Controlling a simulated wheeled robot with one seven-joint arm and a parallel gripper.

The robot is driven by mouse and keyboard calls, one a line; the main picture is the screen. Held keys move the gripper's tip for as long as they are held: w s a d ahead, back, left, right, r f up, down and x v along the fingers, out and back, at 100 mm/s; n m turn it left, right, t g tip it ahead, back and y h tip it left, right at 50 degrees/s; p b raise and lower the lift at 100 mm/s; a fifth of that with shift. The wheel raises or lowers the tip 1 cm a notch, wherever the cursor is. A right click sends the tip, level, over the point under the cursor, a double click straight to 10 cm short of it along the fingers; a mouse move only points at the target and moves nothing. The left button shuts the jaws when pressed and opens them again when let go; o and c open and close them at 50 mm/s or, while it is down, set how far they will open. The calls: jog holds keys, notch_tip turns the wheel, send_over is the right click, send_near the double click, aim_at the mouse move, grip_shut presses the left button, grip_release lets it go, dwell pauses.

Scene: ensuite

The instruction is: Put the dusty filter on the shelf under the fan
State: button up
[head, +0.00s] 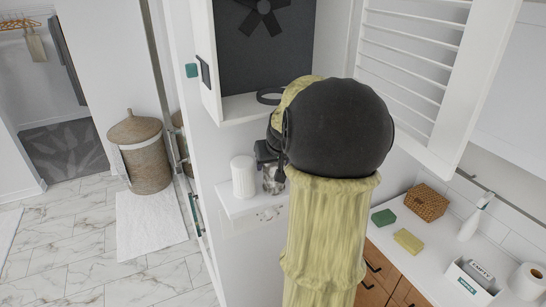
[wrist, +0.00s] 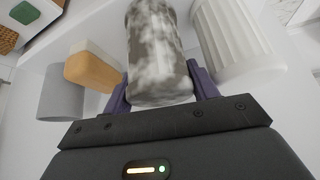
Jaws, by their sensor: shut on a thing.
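The dusty filter (wrist: 157,45), a cylinder mottled grey and white, is between the two purple fingers of my gripper (wrist: 161,85) in the wrist view. My gripper is shut on it. In the head view the dusty filter (head: 273,183) shows partly behind my arm, at the right part of the white shelf (head: 236,207). I cannot tell whether its base touches the shelf. A clean white ridged filter (head: 243,177) stands upright on the shelf to its left. It also shows in the wrist view (wrist: 235,38). The fan (head: 264,14) is above, in an open dark-backed cabinet.
A black ring (head: 269,96) lies on the cabinet floor. The open louvred door (head: 412,65) hangs at the right. The counter holds a green sponge (head: 383,217), yellow sponge (head: 408,240) and wicker basket (head: 425,202). A tan-and-white block (wrist: 92,68) and grey cylinder (wrist: 61,94) show in the wrist view.

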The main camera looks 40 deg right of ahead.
jog(key=shift+s+a, duration=0.1)
jog(key=shift+f, duration=0.2)
jog(key=o, duration=0.7)
jog(key=shift+o, duration=0.2)
jog(key=shift+r, duration=0.1)
